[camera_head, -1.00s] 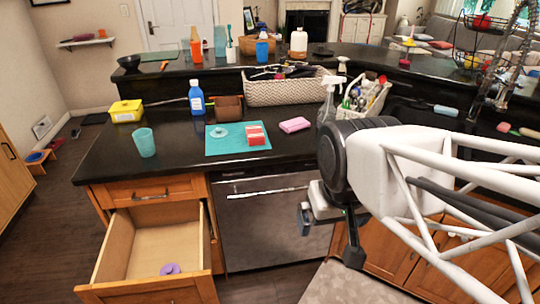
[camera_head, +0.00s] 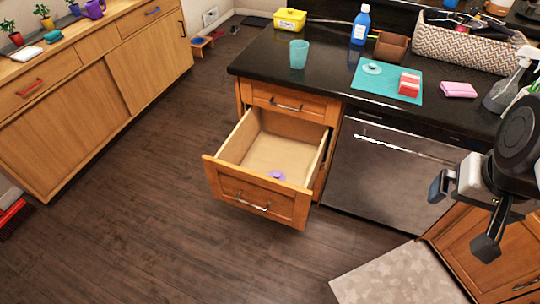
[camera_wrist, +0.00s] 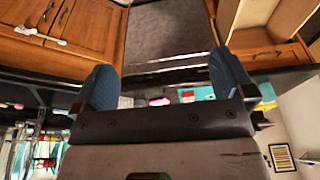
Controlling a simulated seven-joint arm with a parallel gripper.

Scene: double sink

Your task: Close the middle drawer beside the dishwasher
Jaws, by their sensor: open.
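The middle drawer (camera_head: 252,194) is pulled well out from the wooden cabinet, left of the dishwasher (camera_head: 384,170). A small purple object (camera_head: 277,175) lies on its floor. The drawer front has a metal handle (camera_head: 253,203). The drawer above it (camera_head: 290,100) is shut. My gripper (camera_head: 462,218) is at the right, in front of the dishwasher's right side and apart from the drawer. In the wrist view my gripper (camera_wrist: 163,88) shows two blue-padded fingers spread wide with nothing between them. The open drawer (camera_wrist: 268,20) shows there at the upper right.
The wood floor (camera_head: 150,205) left of and before the drawer is clear. A patterned mat (camera_head: 400,278) lies before the dishwasher. The black counter (camera_head: 330,70) above holds a teal cup (camera_head: 299,54), a teal mat and a pink sponge. A wooden sideboard (camera_head: 80,85) stands at the left.

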